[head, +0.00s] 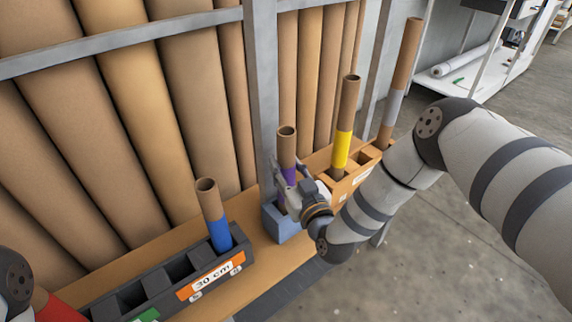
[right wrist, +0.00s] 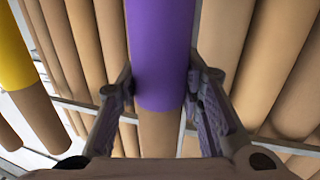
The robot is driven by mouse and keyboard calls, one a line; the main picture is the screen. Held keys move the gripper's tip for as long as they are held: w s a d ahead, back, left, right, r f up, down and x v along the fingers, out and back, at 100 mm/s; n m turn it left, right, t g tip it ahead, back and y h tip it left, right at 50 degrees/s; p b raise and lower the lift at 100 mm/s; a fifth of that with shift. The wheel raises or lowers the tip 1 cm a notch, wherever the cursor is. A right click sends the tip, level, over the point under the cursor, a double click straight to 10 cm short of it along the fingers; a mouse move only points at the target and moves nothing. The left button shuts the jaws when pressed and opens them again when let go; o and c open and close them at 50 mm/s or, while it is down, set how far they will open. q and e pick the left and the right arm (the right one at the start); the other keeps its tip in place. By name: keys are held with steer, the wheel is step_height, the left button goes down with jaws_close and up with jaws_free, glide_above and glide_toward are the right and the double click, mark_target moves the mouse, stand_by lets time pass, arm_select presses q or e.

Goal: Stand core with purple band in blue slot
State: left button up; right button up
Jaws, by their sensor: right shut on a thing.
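The brown core (head: 286,140) with a purple band (head: 289,175) is upright beside the grey post. My right gripper (head: 287,187) is shut on it around the band. In the right wrist view the purple band (right wrist: 160,50) runs between the fingers of my right gripper (right wrist: 160,85). The blue slot block (head: 287,228) is directly below the core. The gripper and arm partly hide the core's lower end, so I cannot tell how deep it sits in the slot. My left gripper is not in view.
A dark holder (head: 160,282) at front left bears a blue-banded core (head: 215,220). An orange holder (head: 335,185) at right bears a yellow-banded core (head: 343,130) and a grey-banded core (head: 398,95). Large rolls (head: 140,100) stand behind the grey rail. Open floor lies at right.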

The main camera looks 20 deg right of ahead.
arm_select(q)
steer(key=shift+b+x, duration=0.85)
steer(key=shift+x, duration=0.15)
arm_select(e)
steer(key=shift+f, duration=1.65)
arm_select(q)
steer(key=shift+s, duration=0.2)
arm_select(e)
steer(key=o, duration=1.3)
steer(key=shift+c, duration=0.2)
glide_toward(290, 182)
